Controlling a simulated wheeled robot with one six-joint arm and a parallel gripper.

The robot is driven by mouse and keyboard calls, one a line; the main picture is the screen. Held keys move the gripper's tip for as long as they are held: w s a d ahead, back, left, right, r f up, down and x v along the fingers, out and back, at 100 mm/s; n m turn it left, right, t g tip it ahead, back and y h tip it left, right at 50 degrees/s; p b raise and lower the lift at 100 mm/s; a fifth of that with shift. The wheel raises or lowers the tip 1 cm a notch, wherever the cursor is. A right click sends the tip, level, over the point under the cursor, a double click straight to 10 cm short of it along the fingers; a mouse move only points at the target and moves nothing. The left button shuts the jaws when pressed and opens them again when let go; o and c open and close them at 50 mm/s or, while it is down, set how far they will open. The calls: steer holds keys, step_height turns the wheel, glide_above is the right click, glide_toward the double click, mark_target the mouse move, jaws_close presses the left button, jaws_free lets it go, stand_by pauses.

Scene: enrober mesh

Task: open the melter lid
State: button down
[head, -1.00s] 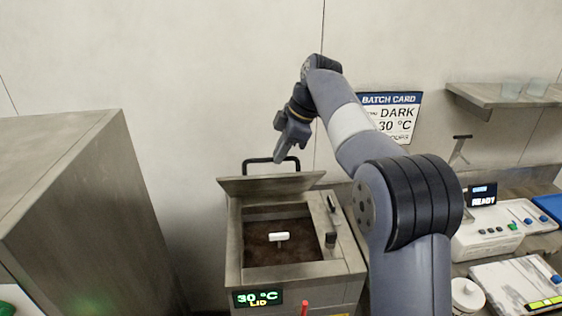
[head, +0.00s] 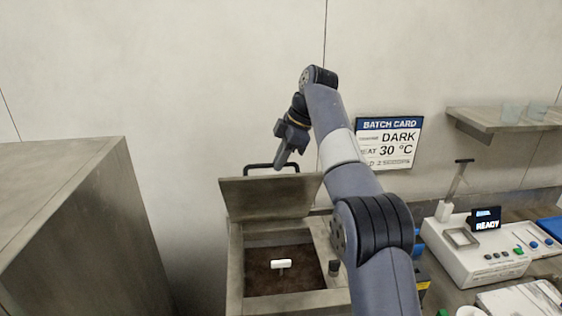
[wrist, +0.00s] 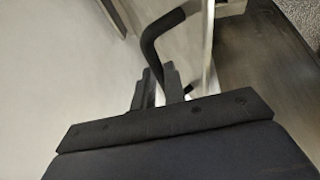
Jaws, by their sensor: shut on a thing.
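The melter (head: 236,262) is a steel box with an open square well of dark brown contents, on which a small white bar (head: 281,264) shows. Its lid (head: 268,198) is a metal plate tilted up at the back of the well. A black bar handle (head: 262,167) stands along the lid's far edge. My gripper (head: 282,163) is at the right part of that handle. In the wrist view the fingers (wrist: 160,90) are shut on the black handle (wrist: 156,32) near its bend. The fingertips are partly hidden there.
A tall steel cabinet (head: 60,225) stands at left. A batch card (head: 389,143) reading DARK, 30 °C hangs on the wall. A shelf (head: 505,118) with cups and a white machine (head: 475,250) with a READY display are at right.

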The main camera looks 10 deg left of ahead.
steer(key=shift+w+f, duration=0.35)
steer(key=shift+f, duration=0.2)
steer(key=c, duration=1.8)
jaws_free()
steer(key=shift+c, duration=0.2)
steer(key=shift+o, duration=0.7)
steer(key=shift+w+a+f, duration=0.1)
steer(key=shift+w+f, duration=0.1)
steer(key=shift+w, duration=0.2)
steer(key=shift+o, duration=0.8)
steer(key=shift+r, duration=0.1)
steer(key=shift+o, duration=0.3)
steer(key=shift+s+r, duration=0.15)
steer(key=shift+r, duration=0.05)
steer(key=shift+s, duration=0.25)
